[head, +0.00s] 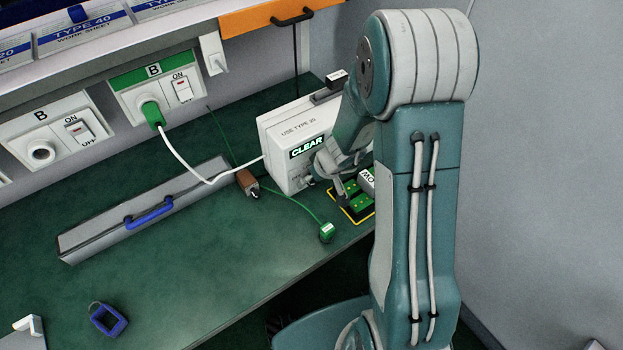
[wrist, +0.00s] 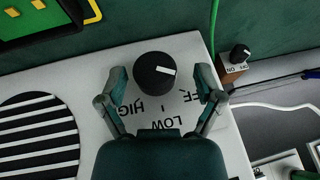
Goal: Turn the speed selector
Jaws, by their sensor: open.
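The speed selector is a round black knob (wrist: 150,82) with a white pointer mark, on the pale face of a machine. Upside-down labels HIGH, LOW and a partly hidden OFF lie around it. The pointer aims right in the wrist view, nearest the OFF side. My gripper (wrist: 161,76) is open, one finger on each side of the knob, with gaps visible between.
A brown block (head: 247,183) with a small black OFF/ON knob (wrist: 240,53) sits beside the machine. A yellow-edged green tray (head: 369,216) stands close by. A green plug (head: 327,232) and cables lie on the bench. A long grey case (head: 105,230) lies left; the front bench is mostly clear.

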